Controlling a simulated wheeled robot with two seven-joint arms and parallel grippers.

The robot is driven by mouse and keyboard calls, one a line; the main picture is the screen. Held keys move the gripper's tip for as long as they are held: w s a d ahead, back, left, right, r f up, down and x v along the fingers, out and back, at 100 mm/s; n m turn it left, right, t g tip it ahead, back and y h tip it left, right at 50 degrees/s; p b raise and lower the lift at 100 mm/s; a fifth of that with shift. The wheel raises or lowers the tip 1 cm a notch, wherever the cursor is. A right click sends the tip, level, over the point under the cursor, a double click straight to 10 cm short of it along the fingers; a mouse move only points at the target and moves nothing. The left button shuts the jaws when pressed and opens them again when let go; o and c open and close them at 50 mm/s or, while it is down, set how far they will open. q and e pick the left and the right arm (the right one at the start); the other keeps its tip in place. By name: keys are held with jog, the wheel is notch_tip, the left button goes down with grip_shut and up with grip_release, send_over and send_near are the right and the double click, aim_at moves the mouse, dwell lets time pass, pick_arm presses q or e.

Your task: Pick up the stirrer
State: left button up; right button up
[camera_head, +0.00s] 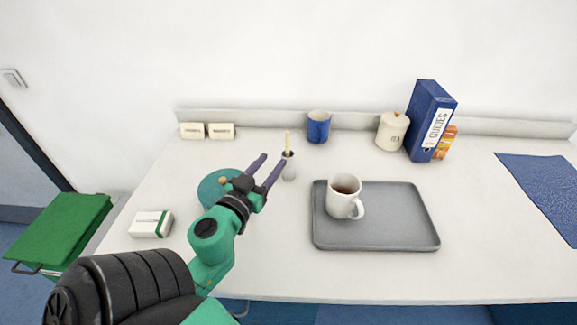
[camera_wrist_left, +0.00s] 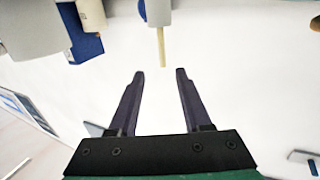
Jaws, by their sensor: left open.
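The stirrer (camera_head: 288,141) is a thin pale stick standing upright in a small whitish holder (camera_head: 289,172) on the counter. In the left wrist view the stirrer (camera_wrist_left: 162,48) points down from the holder (camera_wrist_left: 158,12), just beyond the fingertips and roughly in line with the gap. My left gripper (camera_head: 271,161) is open and empty, its fingers pointing toward the holder; both fingers also show in the left wrist view (camera_wrist_left: 159,75). The stirrer's lower end is hidden in the holder. My right gripper is not in view.
A grey tray (camera_head: 410,230) carries a white mug (camera_head: 342,189) of brown drink at right. A blue cup (camera_head: 318,128), a cream jar (camera_head: 391,131) and a blue binder (camera_head: 421,120) stand behind. A teal round thing (camera_head: 208,192) lies partly behind my gripper, with a small box (camera_head: 151,224) leftward.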

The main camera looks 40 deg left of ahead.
aim_at(289, 137)
pick_arm(q)
jog(key=p+x, duration=0.2)
jog(key=x, duration=0.2)
jog(key=p+x, duration=0.2)
jog(key=x, duration=0.3)
jog(key=p+x, duration=0.2)
jog(key=x, duration=0.2)
jog(key=shift+w+a+r, duration=0.25)
jog(key=shift+a+r, duration=0.1)
jog(key=shift+r, duration=0.05)
jog(key=shift+w+f, duration=0.25)
jog(key=shift+w, duration=0.05)
jog(key=shift+s, duration=0.1)
grip_shut()
